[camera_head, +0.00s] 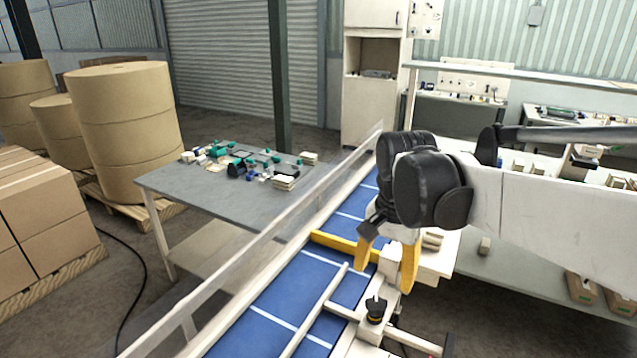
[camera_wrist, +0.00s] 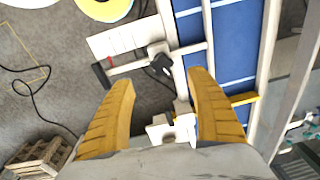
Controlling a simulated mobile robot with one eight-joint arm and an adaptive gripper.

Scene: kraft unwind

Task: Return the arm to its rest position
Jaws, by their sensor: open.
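My gripper (camera_head: 389,266) has two yellow fingers and hangs from my white and black arm, which reaches in from the right. In the head view its fingers point down over the right edge of the blue conveyor (camera_head: 262,303). The wrist view shows the same fingers of my gripper (camera_wrist: 160,100) spread apart with nothing between them. Below them lie the conveyor's side rail and a white bracket with a black knob (camera_wrist: 160,64).
A yellow bar (camera_head: 340,246) crosses the conveyor beside my gripper. A black knob (camera_head: 375,308) on a white bracket stands just below. A grey table (camera_head: 180,190) with small parts stands left. Brown paper rolls (camera_head: 125,125) and boxes (camera_head: 40,215) stand farther left.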

